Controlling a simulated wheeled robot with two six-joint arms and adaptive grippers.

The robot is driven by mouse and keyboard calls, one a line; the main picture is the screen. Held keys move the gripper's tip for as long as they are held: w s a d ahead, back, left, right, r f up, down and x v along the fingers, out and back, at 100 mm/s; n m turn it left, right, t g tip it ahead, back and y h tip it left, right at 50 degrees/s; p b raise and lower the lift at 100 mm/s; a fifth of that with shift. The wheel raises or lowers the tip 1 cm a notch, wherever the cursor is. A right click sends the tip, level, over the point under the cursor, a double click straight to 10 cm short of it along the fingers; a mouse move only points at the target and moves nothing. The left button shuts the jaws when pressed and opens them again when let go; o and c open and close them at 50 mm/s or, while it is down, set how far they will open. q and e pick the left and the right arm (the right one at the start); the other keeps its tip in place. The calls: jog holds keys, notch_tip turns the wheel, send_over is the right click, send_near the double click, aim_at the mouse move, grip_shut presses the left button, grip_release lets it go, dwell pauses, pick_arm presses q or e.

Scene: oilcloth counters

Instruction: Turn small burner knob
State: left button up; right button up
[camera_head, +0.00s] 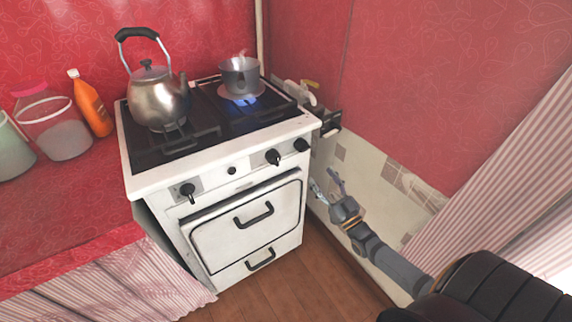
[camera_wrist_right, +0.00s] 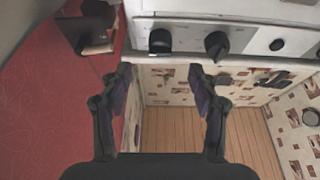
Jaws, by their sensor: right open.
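The white stove (camera_head: 150,185) has black knobs on its front panel: a left knob (camera_head: 187,191), a middle-right knob (camera_head: 272,157) and a far-right knob (camera_head: 301,144). I cannot tell which one is labelled for the small burner. A blue flame (camera_head: 243,101) burns under a small steaming pot (camera_head: 240,78) at the back right. My right gripper (camera_head: 328,188) is open and empty, right of the stove front and below the far-right knob. In the wrist view, that knob (camera_wrist_right: 160,41) lies between the lines of the fingers, beyond their tips; the middle-right knob (camera_wrist_right: 216,46) is beside it. My left gripper is out of view.
A steel kettle (camera_head: 158,100) stands on the left hob. An orange bottle (camera_head: 91,104) and jars stand on the red counter (camera_head: 80,195). Oven handles (camera_head: 254,215) stick out below the knobs. A tiled wall (camera_head: 370,185) is close on the right.

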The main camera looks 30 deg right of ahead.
aim_at(306, 150)
jog(key=x, duration=0.5)
jog(key=b+x, duration=0.1)
jog(key=x, duration=0.4)
jog(key=shift+w+r, duration=0.25)
jog(key=shift+r, duration=0.1)
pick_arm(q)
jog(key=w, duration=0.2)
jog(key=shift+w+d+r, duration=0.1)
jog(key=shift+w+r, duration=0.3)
pick_arm(e)
jog(key=c, duration=1.1)
pick_arm(q)
jog(key=shift+b, duration=0.3)
pick_arm(e)
jog(key=shift+c, duration=0.2)
